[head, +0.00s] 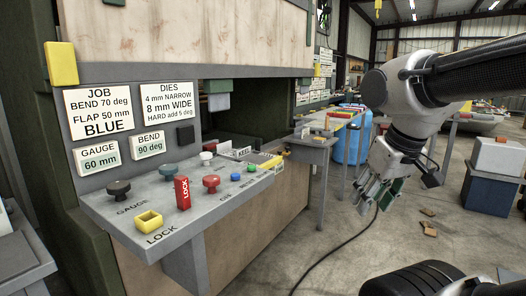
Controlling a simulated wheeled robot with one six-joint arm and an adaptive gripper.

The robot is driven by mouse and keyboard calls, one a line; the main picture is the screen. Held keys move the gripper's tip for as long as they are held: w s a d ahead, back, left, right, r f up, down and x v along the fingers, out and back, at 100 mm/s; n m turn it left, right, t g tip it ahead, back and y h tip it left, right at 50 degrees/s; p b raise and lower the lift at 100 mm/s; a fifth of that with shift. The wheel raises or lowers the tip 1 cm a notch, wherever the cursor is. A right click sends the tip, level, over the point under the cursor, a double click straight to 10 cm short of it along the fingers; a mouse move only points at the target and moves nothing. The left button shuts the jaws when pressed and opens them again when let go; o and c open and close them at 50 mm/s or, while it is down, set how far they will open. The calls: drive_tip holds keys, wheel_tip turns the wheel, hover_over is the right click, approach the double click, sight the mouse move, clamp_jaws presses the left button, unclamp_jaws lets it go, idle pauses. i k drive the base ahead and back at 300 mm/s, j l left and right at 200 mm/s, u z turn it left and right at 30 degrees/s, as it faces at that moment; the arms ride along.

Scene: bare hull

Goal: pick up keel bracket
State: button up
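I cannot pick out the keel bracket for certain. A small white card reading KEEL (243,153) stands at the far end of the grey control shelf (150,212); the small parts around it are too small to tell apart. My gripper (375,193) hangs at the right, pointing down over open floor. Its fingers look spread, with nothing seen between them. It is well apart from the shelf and touches nothing.
The shelf carries several knobs, a red LOCK tag (182,193) and a yellow square socket (149,221). A blue drum (352,140) stands behind a narrow grey table (313,141). A dark blue cabinet (489,190) stands right. Brown scraps (428,228) and a black cable lie on the floor.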

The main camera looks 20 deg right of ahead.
sight(234, 150)
drive_tip(key=i+l+u, duration=0.2)
drive_tip(key=i+l, duration=0.25)
drive_tip(key=i+l+u, duration=0.15)
drive_tip(key=i+l, duration=0.35)
drive_tip(key=i+l+u, duration=0.2)
drive_tip(key=i+l, duration=0.4)
drive_tip(key=i+l+u, duration=0.15)
drive_tip(key=i+l, duration=0.25)
drive_tip(key=l, duration=0.2)
